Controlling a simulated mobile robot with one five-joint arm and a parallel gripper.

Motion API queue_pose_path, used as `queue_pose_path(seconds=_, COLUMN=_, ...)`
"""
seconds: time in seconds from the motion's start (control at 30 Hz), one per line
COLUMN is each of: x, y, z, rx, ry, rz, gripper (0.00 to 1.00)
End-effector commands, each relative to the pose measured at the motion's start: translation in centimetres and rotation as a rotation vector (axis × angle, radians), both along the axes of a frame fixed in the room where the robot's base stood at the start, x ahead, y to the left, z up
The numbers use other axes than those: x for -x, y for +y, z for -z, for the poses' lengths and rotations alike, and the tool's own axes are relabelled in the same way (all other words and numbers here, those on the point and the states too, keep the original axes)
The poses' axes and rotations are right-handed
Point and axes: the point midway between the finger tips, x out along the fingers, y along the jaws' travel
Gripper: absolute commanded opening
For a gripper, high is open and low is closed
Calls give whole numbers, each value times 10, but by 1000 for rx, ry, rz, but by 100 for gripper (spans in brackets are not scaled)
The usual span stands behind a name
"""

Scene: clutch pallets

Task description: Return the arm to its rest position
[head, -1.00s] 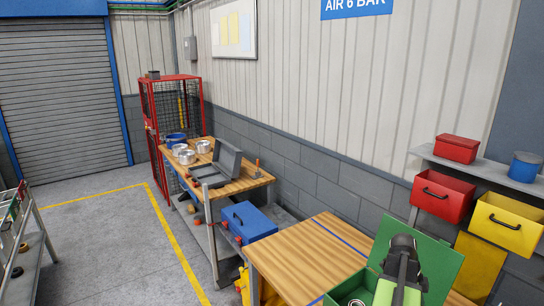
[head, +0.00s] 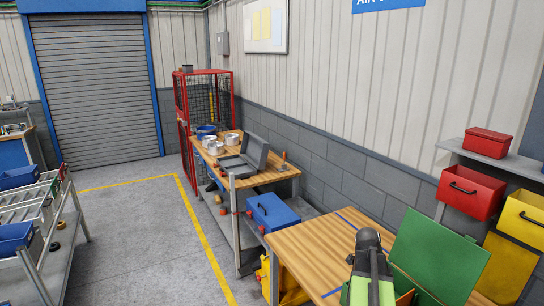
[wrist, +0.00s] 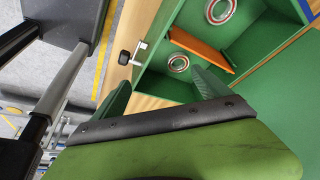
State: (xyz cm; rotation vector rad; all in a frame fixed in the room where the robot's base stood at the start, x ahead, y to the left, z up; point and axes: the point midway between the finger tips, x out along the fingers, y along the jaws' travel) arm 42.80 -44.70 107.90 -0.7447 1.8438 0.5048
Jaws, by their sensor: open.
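My arm (head: 370,265), green and black, reaches in at the bottom of the head view, in front of an open green case (head: 432,262) on a wooden bench (head: 322,248). My gripper (wrist: 162,77) shows in the wrist view with its two green fingers spread and nothing between them. Beyond the fingers lies the inside of the green case (wrist: 225,45), with an orange divider (wrist: 200,48) and two metal rings (wrist: 178,63), (wrist: 222,10). The case interior is mostly hidden by my arm in the head view.
A second bench (head: 258,177) carries a grey open case (head: 248,160) and metal pots. A blue toolbox (head: 272,212) sits below it. Red (head: 470,192) and yellow (head: 525,218) bins hang at right. A trolley with blue bins (head: 18,178) stands left. Grey floor between is clear.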

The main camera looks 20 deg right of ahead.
Motion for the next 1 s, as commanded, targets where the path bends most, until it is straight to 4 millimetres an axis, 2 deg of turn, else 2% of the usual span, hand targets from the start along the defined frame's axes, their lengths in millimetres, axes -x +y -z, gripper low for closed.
queue_pose_path(seconds=0.03, x=-21, y=23, z=12, rx=-5, ry=-5, rz=-52, gripper=86)
queue_pose_path(seconds=0.07, x=-34, y=37, z=17, rx=-10, ry=-8, rz=-84, gripper=86)
queue_pose_path(seconds=0.17, x=-79, y=100, z=35, rx=-43, ry=-15, rz=-246, gripper=86)
queue_pose_path(seconds=0.2, x=-97, y=131, z=43, rx=-64, ry=-14, rz=-335, gripper=86)
queue_pose_path(seconds=0.27, x=-118, y=177, z=54, rx=-99, ry=-9, rz=-482, gripper=86)
queue_pose_path(seconds=0.3, x=-130, y=208, z=61, rx=-124, ry=-2, rz=-588, gripper=86)
queue_pose_path(seconds=0.43, x=-153, y=302, z=80, rx=-212, ry=28, rz=-947, gripper=86)
queue_pose_path(seconds=0.6, x=-155, y=407, z=98, rx=-337, ry=82, rz=-1481, gripper=86)
queue_pose_path(seconds=0.7, x=-150, y=433, z=99, rx=-399, ry=107, rz=-1767, gripper=86)
queue_pose_path(seconds=0.9, x=-147, y=446, z=98, rx=-455, ry=145, rz=-2189, gripper=86)
queue_pose_path(seconds=1.0, x=-148, y=448, z=98, rx=-457, ry=172, rz=-2303, gripper=86)
